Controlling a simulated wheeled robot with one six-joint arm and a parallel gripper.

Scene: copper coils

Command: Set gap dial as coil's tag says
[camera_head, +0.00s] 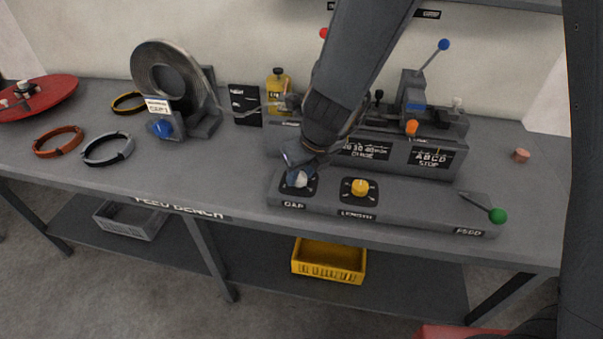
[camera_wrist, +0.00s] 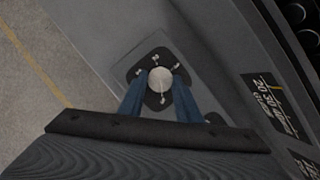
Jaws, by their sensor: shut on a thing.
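The gap dial (camera_head: 300,180) is a pale round knob on a dark plate at the left end of the console, above a label reading GAP. My gripper (camera_wrist: 160,85) is over it with its blue fingers on either side, shut on the knob. The wrist view shows the gap dial (camera_wrist: 160,79) from above, with small white marks around it; its pointer direction cannot be told. The coil (camera_head: 172,80) stands upright on a grey holder at the back left.
A yellow LENGTH dial (camera_head: 359,187) sits right of the gap dial. A green-knobbed FEED lever (camera_head: 497,215) is at the console's right end. The machine with CHOKE and STOP plates (camera_head: 432,157) rises behind. Several rings lie on the bench's left, beside a red disc (camera_head: 40,97).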

